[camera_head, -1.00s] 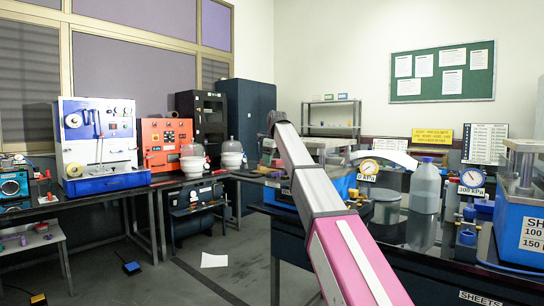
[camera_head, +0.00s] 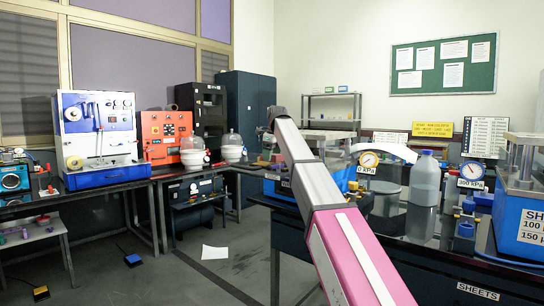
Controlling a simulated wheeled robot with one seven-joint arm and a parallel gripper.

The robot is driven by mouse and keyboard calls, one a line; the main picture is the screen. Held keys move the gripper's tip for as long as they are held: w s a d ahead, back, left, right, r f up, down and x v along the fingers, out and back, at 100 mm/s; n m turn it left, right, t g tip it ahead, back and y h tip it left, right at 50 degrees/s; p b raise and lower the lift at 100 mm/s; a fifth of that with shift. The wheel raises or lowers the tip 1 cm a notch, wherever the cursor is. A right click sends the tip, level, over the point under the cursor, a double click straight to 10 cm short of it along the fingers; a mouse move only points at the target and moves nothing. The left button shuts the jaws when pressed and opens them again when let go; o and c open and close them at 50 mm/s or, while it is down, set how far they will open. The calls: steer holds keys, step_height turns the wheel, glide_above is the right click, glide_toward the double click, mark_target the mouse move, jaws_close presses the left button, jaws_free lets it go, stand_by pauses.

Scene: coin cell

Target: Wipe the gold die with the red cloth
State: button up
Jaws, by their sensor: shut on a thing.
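My arm (camera_head: 330,225), white and pink, reaches from the bottom edge up to a dark joint near the middle of the view. Its far end beyond that joint is hidden, and my gripper does not show. I cannot make out the gold die or the red cloth anywhere in the head view.
A dark bench at right holds a pale bottle (camera_head: 426,180), a round gauge (camera_head: 369,160), another gauge (camera_head: 472,171) and a blue press (camera_head: 519,215). At left stand a blue-and-white machine (camera_head: 98,135) and an orange unit (camera_head: 168,134). White paper (camera_head: 215,251) lies on open floor.

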steer(key=shift+f, duration=0.8)
steer(key=shift+w+d+r, duration=0.1)
steer(key=shift+w+d, duration=0.5)
steer(key=shift+w, duration=0.2)
steer(key=shift+w+d, duration=0.55)
steer(key=shift+w, duration=0.2)
steer(key=shift+d, duration=0.1)
steer(key=shift+f, duration=0.2)
